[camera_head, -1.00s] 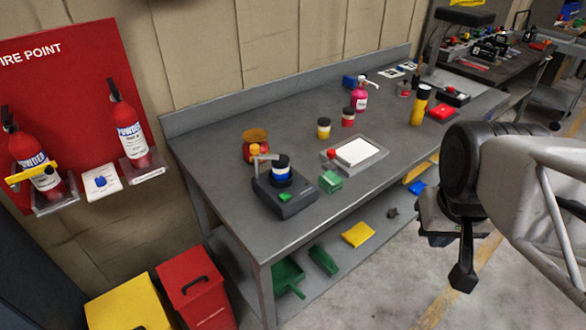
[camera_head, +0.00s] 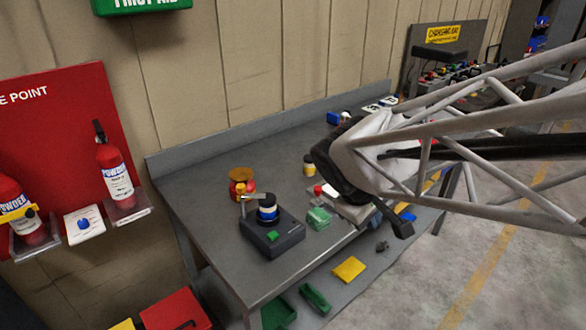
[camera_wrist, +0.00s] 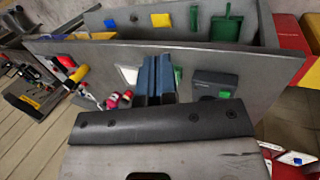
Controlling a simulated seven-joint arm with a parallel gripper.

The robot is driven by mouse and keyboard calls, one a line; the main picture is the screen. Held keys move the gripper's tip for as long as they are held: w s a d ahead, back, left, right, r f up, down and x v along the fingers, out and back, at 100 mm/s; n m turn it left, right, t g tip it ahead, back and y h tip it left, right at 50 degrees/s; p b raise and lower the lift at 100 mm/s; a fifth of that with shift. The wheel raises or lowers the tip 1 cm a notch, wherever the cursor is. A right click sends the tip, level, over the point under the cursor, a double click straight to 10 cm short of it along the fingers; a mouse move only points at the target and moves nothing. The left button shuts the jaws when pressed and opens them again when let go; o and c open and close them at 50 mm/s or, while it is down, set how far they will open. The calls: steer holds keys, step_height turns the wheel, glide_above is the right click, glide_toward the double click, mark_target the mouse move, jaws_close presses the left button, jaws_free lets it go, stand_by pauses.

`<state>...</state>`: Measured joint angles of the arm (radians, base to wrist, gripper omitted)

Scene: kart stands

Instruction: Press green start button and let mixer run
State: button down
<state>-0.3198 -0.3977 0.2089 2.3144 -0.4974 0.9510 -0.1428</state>
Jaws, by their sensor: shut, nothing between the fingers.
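The mixer (camera_head: 285,243) has a dark grey base and stands near the left end of the grey workbench. Its green start button (camera_head: 272,236) is on the front of the base. A jar (camera_head: 267,209) with a blue and white band and a dark top stands on the base. In the wrist view the mixer (camera_wrist: 215,83) lies right of my gripper, with the green button (camera_wrist: 224,94) in sight. My gripper (camera_wrist: 155,62) has its two blue-grey fingers together, empty and apart from the mixer. In the head view my arm hangs over the bench, right of the mixer.
A red jar (camera_head: 241,185) stands behind the mixer and a green box (camera_head: 318,219) right of it. A white-topped tray (camera_head: 352,212) is partly hidden by my arm. The bench's back panel (camera_head: 250,127) rises behind. Fire extinguishers (camera_head: 115,175) hang at the left.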

steer(key=w+a+f+n+t+h, duration=0.1)
steer(key=w+a+f+n+t, duration=0.1)
steer(key=w+a+n, duration=0.45)
steer(key=n+t, duration=0.2)
steer(key=n, duration=0.2)
glide_above(273, 235)
step_height(273, 235, down, 3)
steer(key=shift+f+h, duration=0.1)
steer(key=shift+h, duration=0.3)
steer(key=shift+f, duration=0.15)
steer(key=shift+f, duration=4.25)
steer(key=shift+f, duration=0.85)
steer(key=shift+r, duration=0.9)
